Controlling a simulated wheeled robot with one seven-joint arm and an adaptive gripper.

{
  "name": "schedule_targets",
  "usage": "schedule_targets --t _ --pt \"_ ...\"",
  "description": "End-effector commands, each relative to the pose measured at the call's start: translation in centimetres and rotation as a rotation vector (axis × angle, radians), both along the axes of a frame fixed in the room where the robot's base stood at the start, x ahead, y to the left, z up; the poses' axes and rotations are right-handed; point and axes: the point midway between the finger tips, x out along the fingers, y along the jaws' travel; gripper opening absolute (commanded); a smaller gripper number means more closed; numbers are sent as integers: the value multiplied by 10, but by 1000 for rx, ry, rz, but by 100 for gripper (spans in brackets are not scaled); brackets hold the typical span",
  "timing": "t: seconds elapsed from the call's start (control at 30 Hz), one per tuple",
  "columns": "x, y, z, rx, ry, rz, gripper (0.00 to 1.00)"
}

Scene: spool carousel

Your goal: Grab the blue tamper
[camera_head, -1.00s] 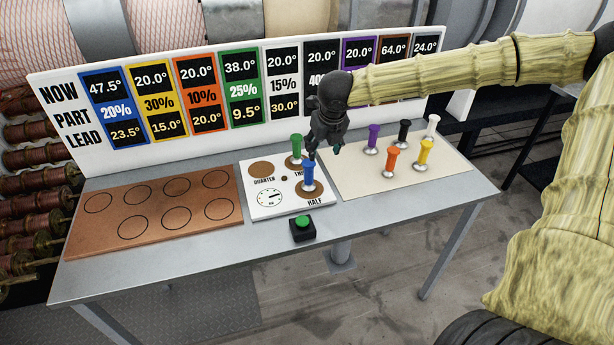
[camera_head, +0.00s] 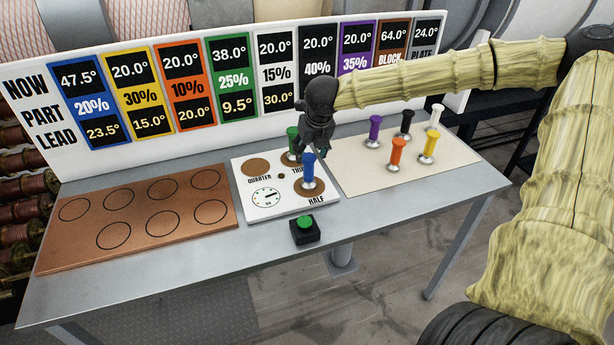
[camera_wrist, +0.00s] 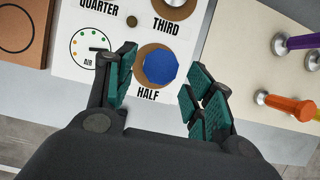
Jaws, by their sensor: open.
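The blue tamper (camera_head: 308,170) stands upright on the brown disc marked HALF (camera_head: 314,194) on the white panel (camera_head: 246,212). In the wrist view the blue tamper (camera_wrist: 161,67) shows from above, its blue top covering the middle of the disc. My gripper (camera_head: 314,152) is just behind and above it in the head view. In the wrist view my gripper (camera_wrist: 160,82) is open, with one teal-padded finger on each side of the blue top. I see no touch between the pads and the tamper. The base of the tamper is hidden in the wrist view.
A green tamper (camera_head: 292,138) stands close behind on the disc marked THIRD, partly hidden. Purple, orange, black, yellow and white tampers stand on the cream mat (camera_head: 440,169) to the right. A green button (camera_head: 304,222) is in front. The copper plate (camera_head: 140,235) at left is empty.

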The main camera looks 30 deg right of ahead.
Motion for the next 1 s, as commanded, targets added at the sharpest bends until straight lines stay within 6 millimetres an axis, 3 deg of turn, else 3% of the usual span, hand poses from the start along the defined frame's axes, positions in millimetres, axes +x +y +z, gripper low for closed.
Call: schedule_targets --t 0.3,0.67,1.0 --pt "11 -2 -28 -1 1 1 53" --pt "16 -2 -40 0 2 4 53" --pt "25 -5 -67 -1 2 4 53"
